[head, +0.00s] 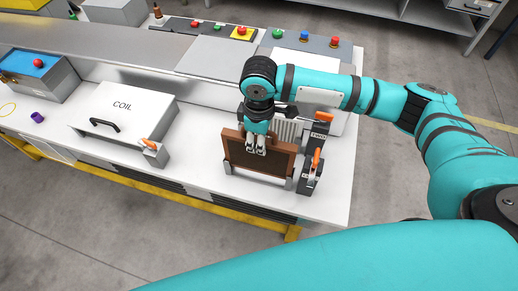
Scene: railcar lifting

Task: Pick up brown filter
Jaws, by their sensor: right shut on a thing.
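The brown filter (275,164) is a flat rectangular panel standing upright in a small grey holder (262,175) near the right end of the white bench. My right gripper (254,150) comes down from above and is shut on the filter's upper edge, left of its middle. The fingers hide part of its top and front face. The filter's base is at the holder, and I cannot tell whether it is clear of it. My left gripper is not in view.
Orange-handled clamps (313,162) stand close right of the filter. A white COIL box (125,110) with a black handle sits to the left, with an orange-handled latch (150,147). A blue-topped box (35,68) and purple cap (37,117) lie far left. Button panels (305,42) line the back.

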